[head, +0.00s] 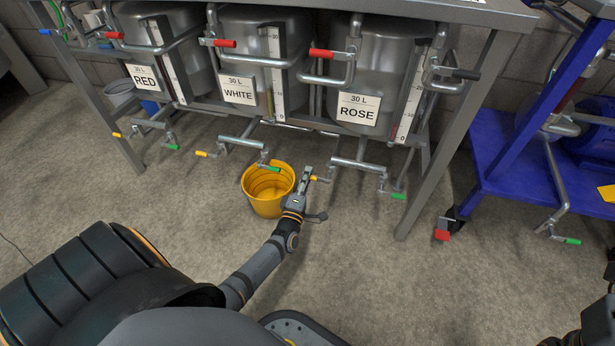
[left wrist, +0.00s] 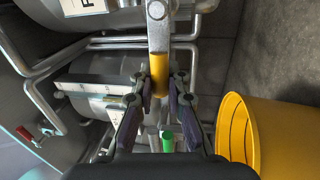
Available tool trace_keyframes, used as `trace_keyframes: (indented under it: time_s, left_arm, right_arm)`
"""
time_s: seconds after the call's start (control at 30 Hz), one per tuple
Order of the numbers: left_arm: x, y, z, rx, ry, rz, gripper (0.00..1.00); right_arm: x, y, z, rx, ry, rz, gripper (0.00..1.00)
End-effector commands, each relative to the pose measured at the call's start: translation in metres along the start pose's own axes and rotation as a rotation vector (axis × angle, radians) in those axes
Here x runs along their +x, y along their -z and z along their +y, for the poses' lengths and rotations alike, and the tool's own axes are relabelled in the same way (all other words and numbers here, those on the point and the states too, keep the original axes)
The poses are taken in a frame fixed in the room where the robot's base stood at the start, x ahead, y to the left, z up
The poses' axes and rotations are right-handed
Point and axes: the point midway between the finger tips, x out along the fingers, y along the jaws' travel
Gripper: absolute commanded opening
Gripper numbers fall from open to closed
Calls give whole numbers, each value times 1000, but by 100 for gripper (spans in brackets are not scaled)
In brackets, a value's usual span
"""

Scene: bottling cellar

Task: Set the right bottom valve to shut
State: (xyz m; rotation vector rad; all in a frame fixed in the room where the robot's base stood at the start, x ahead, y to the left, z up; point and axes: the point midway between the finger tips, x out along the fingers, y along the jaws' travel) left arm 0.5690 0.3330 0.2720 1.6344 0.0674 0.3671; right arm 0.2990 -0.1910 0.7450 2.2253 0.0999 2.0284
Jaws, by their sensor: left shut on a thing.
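Under the ROSE tank (head: 385,75), a bottom pipe (head: 357,165) carries a yellow-handled valve lever (head: 320,179) at its left end and a green-handled lever (head: 398,196) at its right end. My left gripper (head: 305,178) is beside the yellow lever at the pipe's left end. In the left wrist view, its fingers are shut on a yellow grip (left wrist: 159,75) of a metal lever (left wrist: 158,35). The tank label is cut off in that view. Which lever counts as the right bottom valve is not marked.
A yellow bucket (head: 267,205) stands on the floor just left of my left gripper; it also shows in the left wrist view (left wrist: 285,140). The WHITE tank's green lever (head: 273,168) is above the bucket. A blue cart (head: 505,165) stands right. Front floor is clear.

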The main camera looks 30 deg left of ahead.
Motion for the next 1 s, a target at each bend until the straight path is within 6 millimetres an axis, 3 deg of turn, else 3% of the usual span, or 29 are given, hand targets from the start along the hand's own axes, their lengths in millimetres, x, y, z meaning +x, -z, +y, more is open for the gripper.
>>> trace_keyframes:
  time_s: [0.7, 0.73, 0.8, 0.9, 1.0]
  left_arm:
    - [-3, 0, -7, -68, 7, 14, 0]
    - [-3, 0, -7, -68, 7, 14, 17]
    - [-3, 0, -7, -67, 6, 14, 26]
    - [-2, 0, -6, -67, 5, 14, 37]
    - [-2, 0, -6, -67, 4, 14, 37]
  right_arm:
    - [-5, -1, -2, -2, 5, -2, 0]
    - [-5, -1, -2, -2, 5, -2, 0]
    - [-5, -1, -2, -2, 5, -2, 0]
    - [-5, -1, -2, -2, 5, -2, 0]
    - [-5, -1, -2, -2, 5, -2, 0]
